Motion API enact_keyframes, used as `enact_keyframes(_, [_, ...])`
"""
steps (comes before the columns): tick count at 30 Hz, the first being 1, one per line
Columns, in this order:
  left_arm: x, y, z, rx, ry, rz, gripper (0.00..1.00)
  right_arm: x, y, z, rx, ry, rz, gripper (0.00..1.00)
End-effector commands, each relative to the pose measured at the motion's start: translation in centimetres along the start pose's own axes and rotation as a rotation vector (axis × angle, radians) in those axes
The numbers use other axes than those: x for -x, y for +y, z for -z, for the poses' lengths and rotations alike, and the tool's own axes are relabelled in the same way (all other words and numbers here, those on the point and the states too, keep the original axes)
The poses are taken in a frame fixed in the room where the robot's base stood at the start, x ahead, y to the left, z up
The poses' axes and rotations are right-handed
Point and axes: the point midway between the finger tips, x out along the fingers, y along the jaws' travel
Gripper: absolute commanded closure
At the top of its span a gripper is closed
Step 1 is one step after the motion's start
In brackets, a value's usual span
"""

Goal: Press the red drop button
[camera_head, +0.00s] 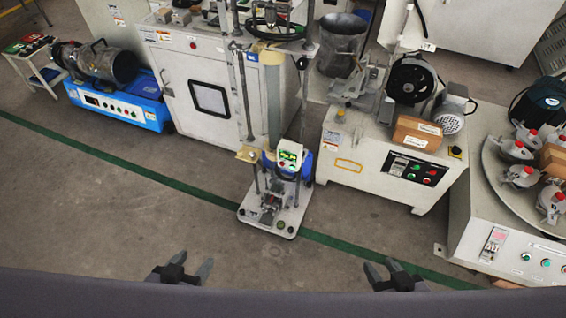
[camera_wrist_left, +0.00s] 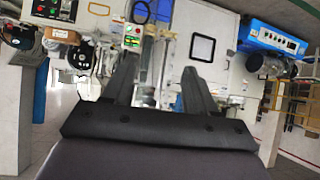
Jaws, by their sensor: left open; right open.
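A small white control box (camera_head: 289,155) with a green panel and a tiny red part sits on a slim upright test stand (camera_head: 272,105) at the centre of the head view. The box also shows in the left wrist view (camera_wrist_left: 132,36). Its labels are too small to read, so I cannot tell which red part is the drop button. My left gripper (camera_head: 192,265) is open and empty at the bottom of the head view, well short of the stand; its spread fingers show in the left wrist view (camera_wrist_left: 158,72). My right gripper (camera_head: 381,266) is open and empty at the bottom right.
The stand's base plate (camera_head: 270,212) rests on the floor by a green line. A white machine (camera_head: 385,160) with red and green buttons stands to the right, and a white cabinet (camera_head: 180,85) to the left. The grey floor (camera_head: 110,215) in front is clear.

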Motion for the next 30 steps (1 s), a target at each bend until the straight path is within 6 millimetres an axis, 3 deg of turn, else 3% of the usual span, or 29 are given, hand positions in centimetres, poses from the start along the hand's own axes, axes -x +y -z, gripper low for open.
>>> enact_keyframes(11, [0.00,-0.01,0.01,0.000,0.000,0.000,0.43,0.01,-0.01,-0.03,0.000,-0.001,0.000,0.57])
enact_keyframes(17, [0.00,-0.01,0.01,0.000,0.000,0.000,1.00,0.01,-0.01,-0.04,-0.001,-0.001,0.000,0.57])
enact_keyframes(30, [0.00,-0.03,0.00,0.000,0.000,0.001,1.00,0.01,-0.01,-0.04,-0.001,-0.001,0.000,0.57])
